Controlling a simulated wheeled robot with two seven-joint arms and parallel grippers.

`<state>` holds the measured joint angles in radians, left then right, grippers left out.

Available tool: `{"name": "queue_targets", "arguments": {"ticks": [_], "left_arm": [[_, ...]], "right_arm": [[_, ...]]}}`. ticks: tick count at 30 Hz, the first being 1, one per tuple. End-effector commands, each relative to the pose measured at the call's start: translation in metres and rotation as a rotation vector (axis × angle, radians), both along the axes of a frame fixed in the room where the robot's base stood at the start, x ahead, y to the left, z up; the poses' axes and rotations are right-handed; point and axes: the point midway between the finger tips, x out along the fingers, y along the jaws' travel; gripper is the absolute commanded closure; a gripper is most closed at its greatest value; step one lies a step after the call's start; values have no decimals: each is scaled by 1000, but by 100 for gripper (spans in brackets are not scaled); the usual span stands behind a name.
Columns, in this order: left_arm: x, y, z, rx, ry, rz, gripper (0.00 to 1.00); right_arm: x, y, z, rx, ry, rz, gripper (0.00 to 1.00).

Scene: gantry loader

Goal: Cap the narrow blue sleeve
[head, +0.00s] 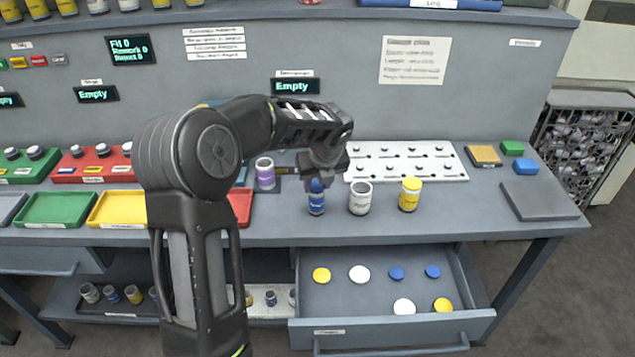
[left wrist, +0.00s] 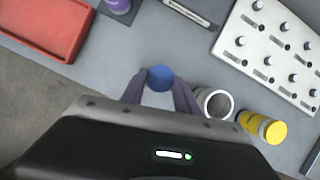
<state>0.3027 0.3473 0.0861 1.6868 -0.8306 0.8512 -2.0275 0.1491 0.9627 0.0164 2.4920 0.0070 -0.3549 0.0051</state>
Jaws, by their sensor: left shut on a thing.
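The narrow blue sleeve (head: 316,204) stands upright on the bench, left of a white sleeve (head: 360,201) and a yellow sleeve with a yellow cap (head: 410,194). My left gripper (head: 318,180) is directly over the blue sleeve, pointing down. It is shut on a blue cap (left wrist: 160,77), which shows between the two fingers in the left wrist view. The cap is at the sleeve's top; I cannot tell whether it is seated or just above. The sleeve's body is hidden under the cap in the wrist view. My right gripper is not in view.
An open drawer (head: 477,290) below holds loose yellow, white and blue caps. The white sleeve, open at the top (left wrist: 214,102), stands close beside my gripper. A purple sleeve (head: 265,174) is to the left. A white peg board (head: 405,150) lies behind.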

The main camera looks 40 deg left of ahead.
Motion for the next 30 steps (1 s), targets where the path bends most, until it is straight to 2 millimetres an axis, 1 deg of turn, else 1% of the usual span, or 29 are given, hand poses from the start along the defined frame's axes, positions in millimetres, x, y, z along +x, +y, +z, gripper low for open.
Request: {"name": "queue_targets", "arguments": {"ticks": [7,8,17,26,30], "left_arm": [[-1,-1,-3,-3,5,0,100],[-1,-1,-3,-2,6,0,62],[-1,0,-2,-1,3,1,38],[-1,-1,0,-1,2,0,38],[-3,-4,10,1,-1,0,38]], "right_arm": [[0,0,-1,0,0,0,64],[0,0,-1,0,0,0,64],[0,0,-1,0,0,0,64],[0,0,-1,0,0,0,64],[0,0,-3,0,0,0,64]]}}
